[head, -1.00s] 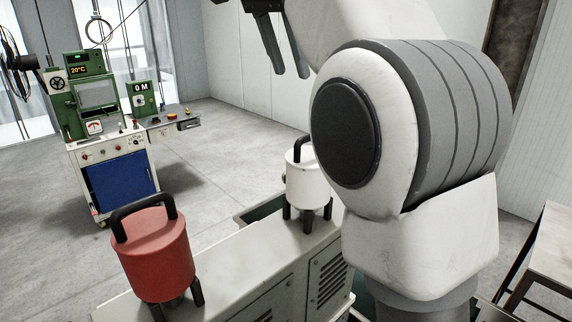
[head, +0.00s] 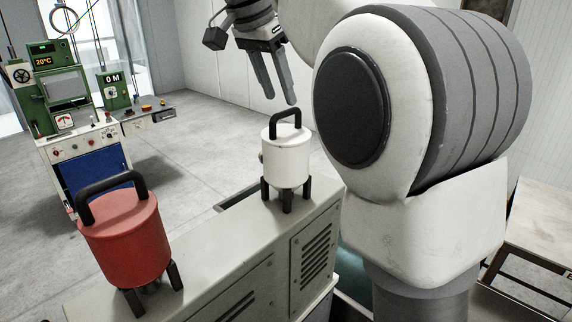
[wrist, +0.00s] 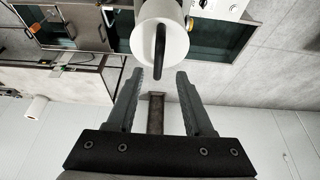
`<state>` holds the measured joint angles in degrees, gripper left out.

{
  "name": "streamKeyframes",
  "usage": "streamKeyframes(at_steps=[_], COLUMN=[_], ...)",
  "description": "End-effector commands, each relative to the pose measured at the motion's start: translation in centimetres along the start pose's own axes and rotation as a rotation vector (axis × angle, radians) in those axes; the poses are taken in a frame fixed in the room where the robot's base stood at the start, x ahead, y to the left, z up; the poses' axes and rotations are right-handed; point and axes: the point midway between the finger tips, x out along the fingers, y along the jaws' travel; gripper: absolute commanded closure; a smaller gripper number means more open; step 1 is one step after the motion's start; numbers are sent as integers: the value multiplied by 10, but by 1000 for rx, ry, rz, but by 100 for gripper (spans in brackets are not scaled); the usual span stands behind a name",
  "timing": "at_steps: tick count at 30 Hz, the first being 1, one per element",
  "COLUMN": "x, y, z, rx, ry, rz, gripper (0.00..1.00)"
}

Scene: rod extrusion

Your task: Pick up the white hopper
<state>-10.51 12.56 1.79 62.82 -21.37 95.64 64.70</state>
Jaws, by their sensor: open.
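The white hopper (head: 287,157) stands upright on short dark legs on the grey cabinet top, with a black arched handle (head: 285,119) above its lid. My gripper (head: 280,101) is above the hopper in the head view, fingers pointing down, open and empty. In the wrist view my gripper (wrist: 160,72) shows its two fingers spread apart. The white hopper (wrist: 177,42) is just beyond the fingertips there, cut off by the top edge. Its black handle (wrist: 160,50) lies between the lines of the two fingers and apart from them.
A red hopper (head: 125,238) with a black handle stands on the same cabinet (head: 215,255), to the left. A green and white control machine (head: 85,140) stands on the floor behind. A table (head: 545,215) is at the right. The floor between machine and cabinet is clear.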

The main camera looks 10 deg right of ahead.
Motion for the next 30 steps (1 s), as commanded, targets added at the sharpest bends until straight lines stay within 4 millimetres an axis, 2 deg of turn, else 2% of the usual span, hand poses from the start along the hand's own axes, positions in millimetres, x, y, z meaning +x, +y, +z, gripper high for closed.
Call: streamKeyframes(at_steps=[7,16,25,26,30], x=[15,51,56,56,56], y=[1,3,3,3,3], z=[0,2,1,1,1], rx=[0,0,0,0,0], ry=[0,-1,0,0,0], rz=[0,1,-2,-2,-2], gripper=[48,48,48,52,77])
